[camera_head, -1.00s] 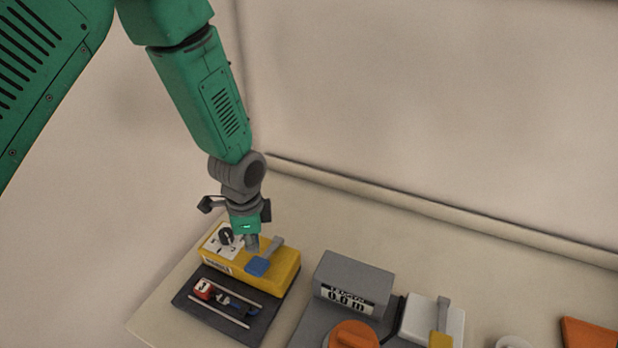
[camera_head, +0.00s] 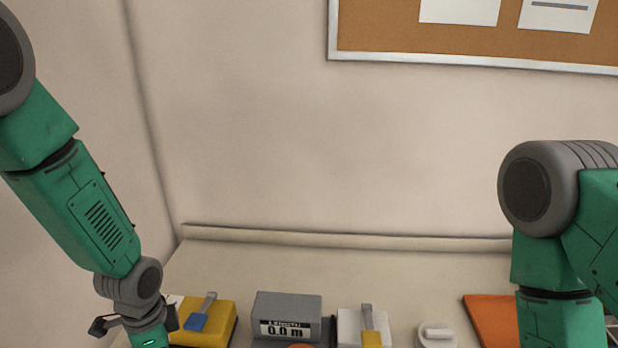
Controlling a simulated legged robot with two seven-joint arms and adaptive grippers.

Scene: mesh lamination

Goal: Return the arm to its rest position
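My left arm (camera_head: 95,215) comes in from the left and reaches down to the table's left end. My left gripper (camera_head: 148,338) is at the bottom edge, just left of and partly over the yellow box (camera_head: 217,326). Its fingertips are cut off below the picture, so I cannot see whether it is open or shut. My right arm (camera_head: 560,250) hangs down at the right edge, and its gripper lies below the picture.
The yellow box carries a blue-ended lever (camera_head: 196,321). To its right stand a grey display box (camera_head: 287,306) reading 0.0 m, a white box with a yellow-ended lever (camera_head: 371,338), a white round part (camera_head: 436,335) and an orange panel (camera_head: 488,315). A corkboard (camera_head: 400,40) hangs on the wall.

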